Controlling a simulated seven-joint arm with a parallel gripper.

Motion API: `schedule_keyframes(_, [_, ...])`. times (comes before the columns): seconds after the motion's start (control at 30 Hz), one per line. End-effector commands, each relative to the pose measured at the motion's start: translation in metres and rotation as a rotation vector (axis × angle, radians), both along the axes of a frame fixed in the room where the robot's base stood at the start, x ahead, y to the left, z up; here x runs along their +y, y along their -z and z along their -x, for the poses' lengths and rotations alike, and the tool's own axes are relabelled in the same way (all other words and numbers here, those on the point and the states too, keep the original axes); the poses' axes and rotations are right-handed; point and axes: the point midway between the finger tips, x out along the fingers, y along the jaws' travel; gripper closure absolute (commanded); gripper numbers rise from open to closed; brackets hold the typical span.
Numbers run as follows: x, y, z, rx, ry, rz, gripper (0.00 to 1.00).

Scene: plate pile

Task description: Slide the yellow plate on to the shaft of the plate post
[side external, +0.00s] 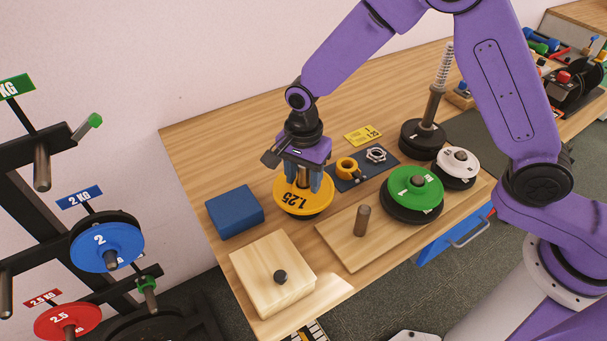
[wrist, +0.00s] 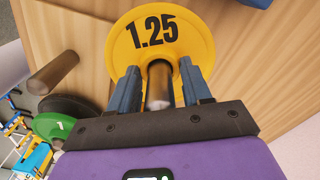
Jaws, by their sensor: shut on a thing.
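The yellow plate (side external: 303,205), marked 1.25, is under my gripper (side external: 308,178), left of the wooden board. It also shows in the wrist view (wrist: 191,43). My gripper's fingers (wrist: 160,97) are shut on the metal hub (wrist: 158,80) at the plate's centre. I cannot tell whether the plate touches the table. A short bare shaft (side external: 361,220) stands upright on the wooden board (side external: 340,238), apart from the plate, and shows at left in the wrist view (wrist: 53,72). A taller upright shaft with a spring (side external: 436,95) stands on a black base farther back.
A green plate (side external: 404,183) lies on a black plate at the board's far end, near a white plate (side external: 457,160). A blue block (side external: 235,211) and a wooden box with a black knob (side external: 272,260) stand left. A dark mat (side external: 367,174) holds a yellow collar and a nut.

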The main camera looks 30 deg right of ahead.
Motion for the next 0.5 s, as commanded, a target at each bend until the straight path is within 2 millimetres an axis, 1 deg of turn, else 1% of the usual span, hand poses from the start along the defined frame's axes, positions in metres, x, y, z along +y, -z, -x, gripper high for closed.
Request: schedule_keyframes(0.5, [0.001, 0.011, -0.001, -0.004, 0.000, -0.003, 1.00])
